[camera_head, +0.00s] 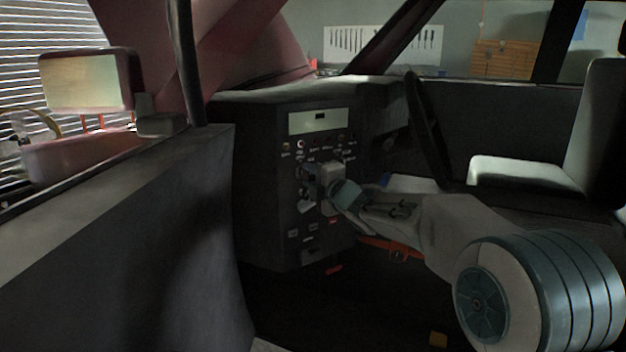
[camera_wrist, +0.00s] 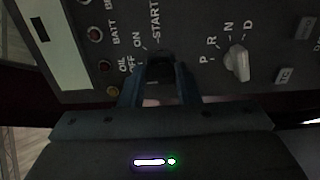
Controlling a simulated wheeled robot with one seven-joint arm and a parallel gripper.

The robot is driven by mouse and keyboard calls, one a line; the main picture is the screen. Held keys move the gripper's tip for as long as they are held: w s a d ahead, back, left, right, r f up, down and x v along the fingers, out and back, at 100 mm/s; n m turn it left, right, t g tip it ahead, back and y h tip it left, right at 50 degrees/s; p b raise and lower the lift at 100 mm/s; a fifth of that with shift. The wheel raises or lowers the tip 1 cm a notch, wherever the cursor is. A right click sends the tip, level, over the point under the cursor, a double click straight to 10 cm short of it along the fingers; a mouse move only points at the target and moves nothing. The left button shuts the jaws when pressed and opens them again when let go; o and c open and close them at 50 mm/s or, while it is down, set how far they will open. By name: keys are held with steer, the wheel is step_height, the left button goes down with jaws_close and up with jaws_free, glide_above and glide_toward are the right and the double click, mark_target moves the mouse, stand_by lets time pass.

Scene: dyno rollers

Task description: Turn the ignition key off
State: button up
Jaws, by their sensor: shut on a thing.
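The ignition key (camera_wrist: 160,66) is a small dark shape between my fingertips in the wrist view. The labels OFF, ON and START stand around its upper left. My gripper (camera_wrist: 159,80) is shut on the key, with one finger on each side. Which label the key points to is hard to tell, as it is dark and partly covered. In the head view, my gripper (camera_head: 314,186) reaches from the right to the front of the dark dashboard panel (camera_head: 265,190). The key is hidden there.
A white selector knob (camera_wrist: 236,64) marked P, R, N, D sits right of the key in the wrist view. Small round lamps (camera_wrist: 96,34) line the left. The steering wheel (camera_head: 428,130) and a seat (camera_head: 520,172) are beyond my arm. The open door (camera_head: 130,240) stands at left.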

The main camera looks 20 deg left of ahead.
steer(key=o, duration=1)
steer(key=shift+a, duration=0.1)
steer(key=p+v, duration=0.1)
steer(key=v, duration=1.2)
steer(key=shift+s+d+p, duration=0.15)
steer(key=shift+d+p, duration=0.2)
